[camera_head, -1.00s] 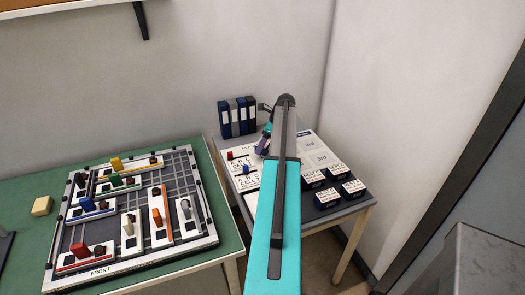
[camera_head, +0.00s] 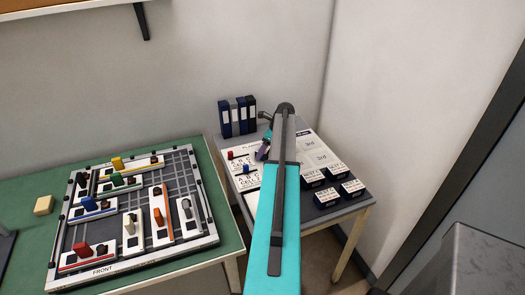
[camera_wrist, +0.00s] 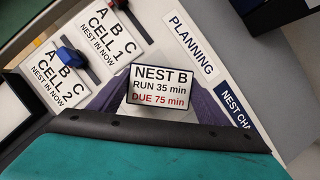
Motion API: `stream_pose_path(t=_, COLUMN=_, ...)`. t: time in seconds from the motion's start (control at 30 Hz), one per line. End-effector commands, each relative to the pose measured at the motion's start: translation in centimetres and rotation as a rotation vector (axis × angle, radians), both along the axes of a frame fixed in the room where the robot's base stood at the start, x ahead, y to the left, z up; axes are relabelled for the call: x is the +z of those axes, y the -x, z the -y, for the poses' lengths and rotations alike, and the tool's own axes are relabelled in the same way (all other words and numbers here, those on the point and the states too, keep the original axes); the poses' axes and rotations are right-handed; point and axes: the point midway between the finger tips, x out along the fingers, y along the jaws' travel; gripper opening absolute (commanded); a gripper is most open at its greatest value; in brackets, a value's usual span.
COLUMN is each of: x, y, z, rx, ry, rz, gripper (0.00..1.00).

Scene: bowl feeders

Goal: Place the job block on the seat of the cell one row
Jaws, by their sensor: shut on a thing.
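My gripper (camera_wrist: 157,98) has purple fingers on either side of a job block (camera_wrist: 158,88) and is shut on it. The block's white face reads NEST B, RUN 35 min, DUE 75 min. In the wrist view it covers part of the board. The Cell 1 card (camera_wrist: 112,38) lies up and left of the block, with a red marker by it. The Cell 2 card (camera_wrist: 58,72) lies further left, with a blue marker (camera_wrist: 72,60). In the head view my gripper (camera_head: 262,152) is just right of the cell cards. Its fingertips and the block are hard to make out there, and my arm hides part of the board.
Several other dark job blocks (camera_head: 327,197) stand at the right front of the small table. Pads marked 3rd (camera_head: 322,157) lie behind them. Binders (camera_head: 225,120) stand at the back left. A green table (camera_head: 30,190) with a fixture board (camera_head: 185,240) is to the left.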

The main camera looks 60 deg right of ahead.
Motion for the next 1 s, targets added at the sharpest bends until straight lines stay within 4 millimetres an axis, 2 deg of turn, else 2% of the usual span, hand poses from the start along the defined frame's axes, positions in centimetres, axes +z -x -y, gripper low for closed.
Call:
stream_pose_path(t=0.2, x=-0.4, y=0.0, z=0.0, rx=0.0, ry=0.0, rz=0.0, gripper=0.4)
stream_pose_path(t=0.23, x=-0.4, y=0.0, z=0.0, rx=0.0, ry=0.0, rz=0.0, gripper=0.75)
stream_pose_path(t=0.3, x=-0.3, y=0.0, z=0.0, rx=0.0, ry=0.0, rz=0.0, gripper=0.87)
stream_pose_path(t=0.33, x=-0.3, y=0.0, z=0.0, rx=0.0, ry=0.0, rz=0.0, gripper=0.89)
stream_pose_path(t=0.67, x=-0.2, y=0.0, z=0.0, rx=0.0, ry=0.0, rz=0.0, gripper=0.89)
stream_pose_path(t=1.0, x=1.7, y=0.7, z=0.1, rx=0.0, ry=0.001, rz=0.0, gripper=0.89)
